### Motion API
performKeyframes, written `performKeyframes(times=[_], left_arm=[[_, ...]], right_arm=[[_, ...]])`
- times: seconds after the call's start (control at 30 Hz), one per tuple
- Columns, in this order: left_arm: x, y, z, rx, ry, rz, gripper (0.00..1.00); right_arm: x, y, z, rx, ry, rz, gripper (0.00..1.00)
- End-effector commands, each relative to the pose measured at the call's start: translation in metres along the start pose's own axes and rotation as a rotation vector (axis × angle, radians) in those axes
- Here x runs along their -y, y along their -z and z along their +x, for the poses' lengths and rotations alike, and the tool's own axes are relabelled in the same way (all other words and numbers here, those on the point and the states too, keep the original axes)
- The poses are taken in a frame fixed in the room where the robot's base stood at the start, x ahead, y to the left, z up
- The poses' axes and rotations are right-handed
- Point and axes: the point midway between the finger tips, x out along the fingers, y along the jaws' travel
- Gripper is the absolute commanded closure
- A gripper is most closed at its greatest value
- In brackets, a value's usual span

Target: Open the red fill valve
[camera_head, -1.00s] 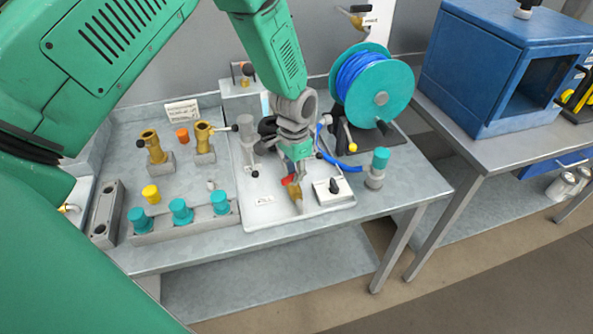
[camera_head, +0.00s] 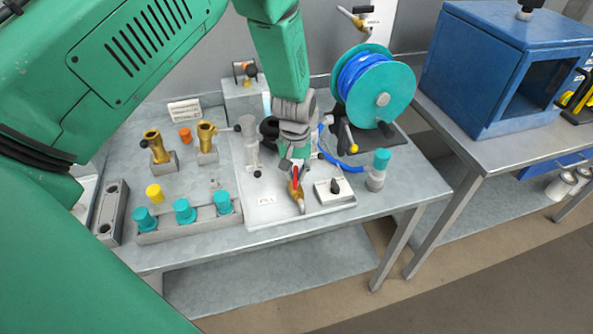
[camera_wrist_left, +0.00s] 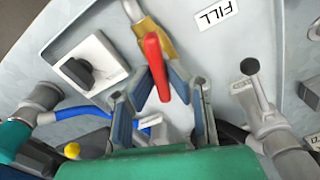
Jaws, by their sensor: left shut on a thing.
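The fill valve has a red lever handle (camera_wrist_left: 155,62) on a brass body (camera_wrist_left: 150,33), beside a white FILL label (camera_wrist_left: 216,14) in the left wrist view. In the head view the red handle (camera_head: 295,178) and brass body (camera_head: 297,195) sit on the white tray. My left gripper (camera_wrist_left: 162,88) reaches down from above, with its fingers on both sides of the red handle, shut on it. In the head view the gripper (camera_head: 293,168) partly hides the valve. My right gripper is in neither view.
A white box with a black knob (camera_head: 334,188) stands right of the valve. A grey fitting with a black-tipped lever (camera_head: 249,145) stands left. Teal-capped fittings (camera_head: 184,211) line the front left.

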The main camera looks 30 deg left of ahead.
Motion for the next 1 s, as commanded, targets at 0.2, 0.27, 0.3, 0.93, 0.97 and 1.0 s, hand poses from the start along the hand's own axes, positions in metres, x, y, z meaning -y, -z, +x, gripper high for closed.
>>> performKeyframes(times=[0.2,0.27,0.3,0.93,0.97,1.0], left_arm=[[0.0017,-0.0072,0.0044,0.018,0.008,-0.162,1.0],[0.0016,-0.0073,0.0045,0.018,0.008,-0.197,1.0],[0.0015,-0.0074,0.0046,0.019,0.008,-0.218,1.0],[-0.0002,-0.0083,0.0053,0.02,0.008,-0.334,1.0],[-0.0002,-0.0083,0.0053,0.02,0.008,-0.334,1.0],[-0.0003,-0.0083,0.0053,0.02,0.008,-0.334,1.0]], right_arm=[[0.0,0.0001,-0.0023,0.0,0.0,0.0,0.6],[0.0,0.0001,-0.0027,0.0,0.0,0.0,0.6],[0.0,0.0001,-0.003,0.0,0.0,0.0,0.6],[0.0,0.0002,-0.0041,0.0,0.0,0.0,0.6],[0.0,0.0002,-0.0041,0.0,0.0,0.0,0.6],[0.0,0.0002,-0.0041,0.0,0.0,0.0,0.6]])
